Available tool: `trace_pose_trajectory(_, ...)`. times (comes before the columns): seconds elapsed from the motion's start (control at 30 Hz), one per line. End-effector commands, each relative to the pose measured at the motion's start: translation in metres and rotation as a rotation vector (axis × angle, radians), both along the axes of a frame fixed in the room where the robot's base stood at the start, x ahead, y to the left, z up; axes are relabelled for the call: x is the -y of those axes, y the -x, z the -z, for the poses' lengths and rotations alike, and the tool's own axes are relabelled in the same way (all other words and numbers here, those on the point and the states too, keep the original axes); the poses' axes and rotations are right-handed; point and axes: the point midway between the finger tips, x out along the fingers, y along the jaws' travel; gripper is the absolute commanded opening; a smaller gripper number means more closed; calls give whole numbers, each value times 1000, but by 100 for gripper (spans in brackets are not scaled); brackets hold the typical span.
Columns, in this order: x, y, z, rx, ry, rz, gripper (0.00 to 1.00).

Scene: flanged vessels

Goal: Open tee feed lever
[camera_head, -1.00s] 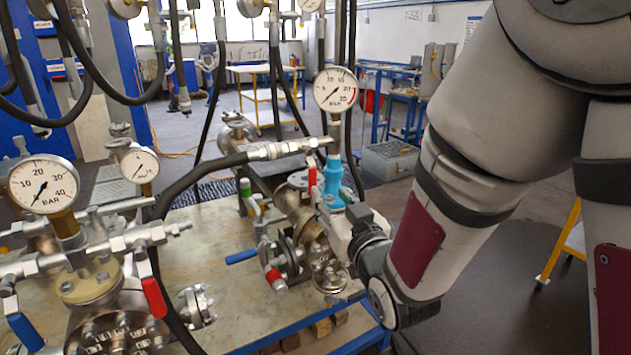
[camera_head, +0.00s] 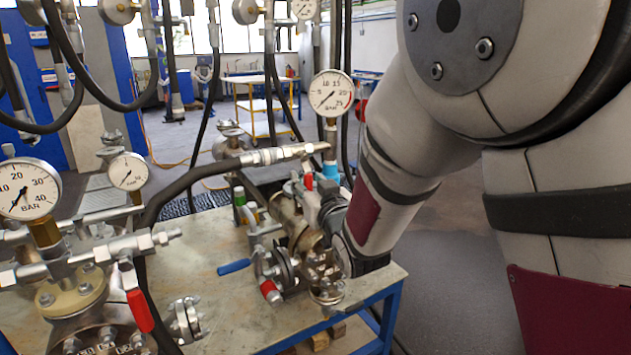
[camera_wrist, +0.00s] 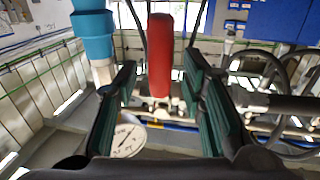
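An upright red lever (camera_head: 308,182) stands beside a light-blue fitting (camera_head: 330,170) on the metal pipe tee (camera_head: 290,215); I take it for the tee feed lever. In the wrist view the red lever (camera_wrist: 160,55) stands between the dark green finger pads of my gripper (camera_wrist: 160,85). The pads are apart, with a gap showing on each side of the lever. The blue fitting (camera_wrist: 93,35) is just outside the left finger. In the head view my gripper (camera_head: 327,205) is against the tee area, and its fingertips are hard to make out.
A pressure gauge (camera_head: 331,92) stands above the blue fitting. A black hose (camera_head: 185,180) runs in from the left. A red-tipped handle (camera_head: 270,291) and a blue handle (camera_head: 234,266) sit lower on the bench (camera_head: 215,240). Another vessel with a gauge (camera_head: 27,188) is at left.

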Motion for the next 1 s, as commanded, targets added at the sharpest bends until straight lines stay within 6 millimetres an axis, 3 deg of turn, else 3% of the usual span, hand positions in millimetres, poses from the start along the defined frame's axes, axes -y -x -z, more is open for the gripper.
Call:
trace_pose_trajectory(0.4, -4, -8, 0, 1, -1, 0, 37)
trace_pose_trajectory(0.57, -4, -8, 0, 1, -1, 0, 3)
trace_pose_trajectory(0.6, -4, -8, 0, 1, -1, 0, 0)
trace_pose_trajectory(1.0, -14, -9, 0, -17, -27, 1, 0)
